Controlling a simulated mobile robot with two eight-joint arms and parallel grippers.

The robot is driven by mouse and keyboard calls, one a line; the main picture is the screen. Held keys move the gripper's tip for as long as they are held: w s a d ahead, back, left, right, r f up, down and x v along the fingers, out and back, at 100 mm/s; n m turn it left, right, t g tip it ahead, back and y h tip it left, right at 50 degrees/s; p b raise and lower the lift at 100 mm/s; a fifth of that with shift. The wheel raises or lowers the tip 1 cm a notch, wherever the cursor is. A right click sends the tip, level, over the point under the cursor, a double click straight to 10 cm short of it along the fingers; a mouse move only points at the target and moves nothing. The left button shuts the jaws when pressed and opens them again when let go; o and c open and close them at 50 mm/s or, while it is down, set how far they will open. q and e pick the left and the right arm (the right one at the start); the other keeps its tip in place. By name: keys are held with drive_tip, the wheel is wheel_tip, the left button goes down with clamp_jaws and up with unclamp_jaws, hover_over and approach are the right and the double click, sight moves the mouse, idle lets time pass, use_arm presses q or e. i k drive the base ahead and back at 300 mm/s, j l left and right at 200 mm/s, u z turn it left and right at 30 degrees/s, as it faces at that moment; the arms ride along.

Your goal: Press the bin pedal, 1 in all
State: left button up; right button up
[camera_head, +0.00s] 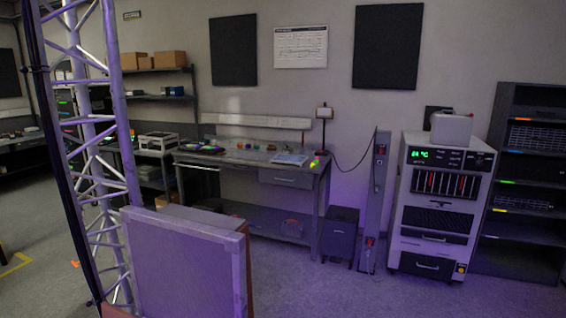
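A dark box-shaped bin (341,230) with a flat lid stands upright on the floor, just right of the workbench. Its lid looks shut. A pedal cannot be made out clearly at its foot; the base is small and dark. Neither of my grippers shows in the head view.
A workbench (250,166) stands left of the bin. A grey upright post (374,200) and a white equipment cabinet (440,205) stand right of it. A truss (105,150) and a grey panel (185,265) fill the left foreground. The floor (310,290) before the bin looks clear.

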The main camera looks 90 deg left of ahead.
sight(334, 259)
drive_tip(key=i+j+u, duration=0.2)
drive_tip(key=u, duration=0.25)
drive_tip(key=i+j+u, duration=0.25)
drive_tip(key=u, duration=0.2)
drive_tip(key=i+u, duration=0.3)
drive_tip(key=u, duration=0.15)
drive_tip(key=i+j+u, duration=0.2)
drive_tip(key=i+u, duration=0.5)
drive_tip(key=i, duration=0.15)
drive_tip(key=i+u, duration=0.35)
drive_tip(key=i+j+u, duration=0.15)
drive_tip(key=i+j, duration=0.25)
drive_tip(key=i+j+u, duration=0.2)
drive_tip(key=i+j, duration=0.15)
drive_tip(key=i, duration=0.3)
drive_tip(key=i+j, duration=0.1)
drive_tip(key=j, duration=0.15)
drive_tip(key=i+j, duration=0.15)
drive_tip(key=j, duration=0.15)
drive_tip(key=i+j, duration=0.1)
drive_tip(key=j, duration=0.15)
